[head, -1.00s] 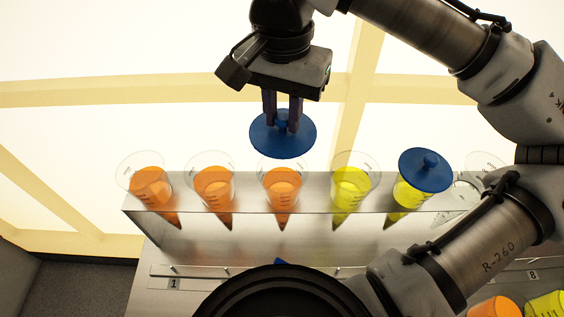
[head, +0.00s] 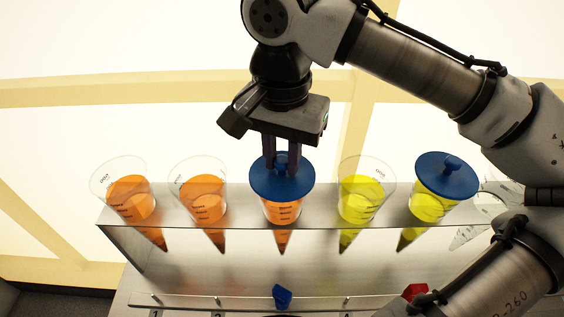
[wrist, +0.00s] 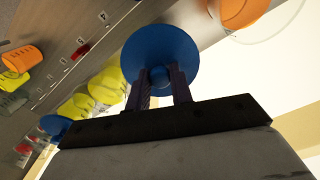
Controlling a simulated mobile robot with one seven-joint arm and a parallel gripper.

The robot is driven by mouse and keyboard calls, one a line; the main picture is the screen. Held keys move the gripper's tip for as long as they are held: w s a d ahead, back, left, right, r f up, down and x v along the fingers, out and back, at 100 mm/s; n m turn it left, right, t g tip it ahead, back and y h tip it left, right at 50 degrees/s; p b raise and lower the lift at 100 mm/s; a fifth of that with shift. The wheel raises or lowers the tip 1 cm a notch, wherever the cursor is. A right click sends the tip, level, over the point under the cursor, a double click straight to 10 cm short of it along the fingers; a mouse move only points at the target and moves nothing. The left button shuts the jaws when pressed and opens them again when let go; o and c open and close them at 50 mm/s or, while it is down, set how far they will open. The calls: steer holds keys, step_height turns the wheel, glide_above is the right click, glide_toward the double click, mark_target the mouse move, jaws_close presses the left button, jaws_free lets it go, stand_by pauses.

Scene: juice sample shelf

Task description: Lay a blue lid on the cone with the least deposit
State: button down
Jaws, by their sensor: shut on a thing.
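My gripper (head: 281,170) is shut on the knob of a blue lid (head: 261,182), which also shows in the wrist view (wrist: 160,45). The lid covers the mouth of the third cone from the left (head: 283,213), with orange juice; I cannot tell whether it touches the rim. Two open orange cones (head: 131,200) (head: 209,202) stand to its left. An open yellow cone (head: 361,200) stands to its right. The yellow cone beyond (head: 425,207) wears a blue lid (head: 446,176). The tips look dark, but deposit amounts are hard to compare.
The cones hang in a metal shelf (head: 180,220). Clear, empty-looking cones (head: 470,232) at the right are partly behind my arm. A numbered rail (head: 240,301) in front carries a blue piece (head: 282,296) and a red piece (head: 415,290).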

mark_target(282, 160)
steer(key=c, duration=1.2)
jaws_free()
steer(key=shift+c, duration=0.2)
step_height(282, 160, up, 12)
steer(key=shift+r, duration=0.1)
